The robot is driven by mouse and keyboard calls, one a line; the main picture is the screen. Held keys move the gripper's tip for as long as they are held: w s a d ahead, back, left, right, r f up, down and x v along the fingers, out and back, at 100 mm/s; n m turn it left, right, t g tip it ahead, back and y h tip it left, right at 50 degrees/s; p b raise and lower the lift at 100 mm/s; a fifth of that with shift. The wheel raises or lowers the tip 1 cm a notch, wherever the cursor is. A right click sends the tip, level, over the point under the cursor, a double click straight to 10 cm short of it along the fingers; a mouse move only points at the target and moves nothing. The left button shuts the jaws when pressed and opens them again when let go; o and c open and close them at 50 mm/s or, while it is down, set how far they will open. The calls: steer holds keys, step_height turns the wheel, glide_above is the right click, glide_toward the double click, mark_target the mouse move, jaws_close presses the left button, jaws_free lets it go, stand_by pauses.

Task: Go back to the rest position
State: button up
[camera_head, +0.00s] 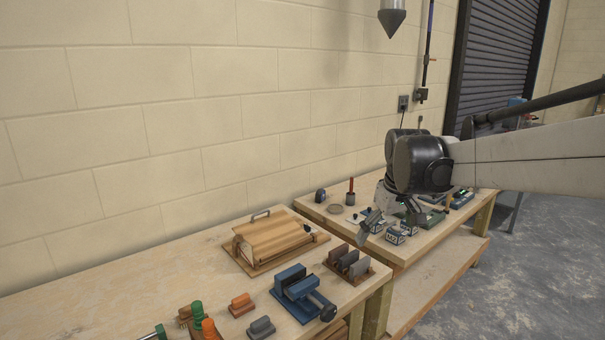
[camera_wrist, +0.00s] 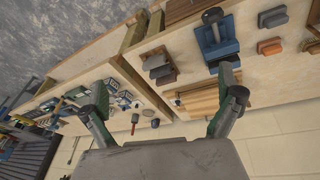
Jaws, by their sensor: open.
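My gripper (camera_head: 390,226) hangs over the front part of the right-hand workbench in the head view, its fingers spread apart above or close beside small labelled boxes (camera_head: 396,236). In the wrist view my gripper (camera_wrist: 160,88) is also open, with its two green-and-dark fingers wide apart and nothing between them. The benches lie beyond the fingers there. I cannot tell the exact height of the fingertips over the bench. My arm reaches in from the right edge of the head view.
The left bench holds a wooden slatted box (camera_head: 268,240), a blue vise (camera_head: 297,284), a rack of blocks (camera_head: 347,262) and an orange block (camera_head: 241,301). A red-handled tool (camera_head: 350,190) stands near the wall. Open floor (camera_head: 510,270) lies at right.

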steer(key=s+m+t, duration=0.2)
steer(key=s, duration=1.4)
steer(key=s+f+m+b, duration=0.1)
steer(key=s+f, duration=0.2)
steer(key=s, duration=0.3)
steer(key=s+f+m+t, duration=0.1)
steer(key=s+f, duration=0.2)
steer(key=s, duration=0.4)
steer(key=shift+s+t+b, duration=0.25)
steer(key=shift+t+b, duration=0.05)
steer(key=shift+b, duration=0.05)
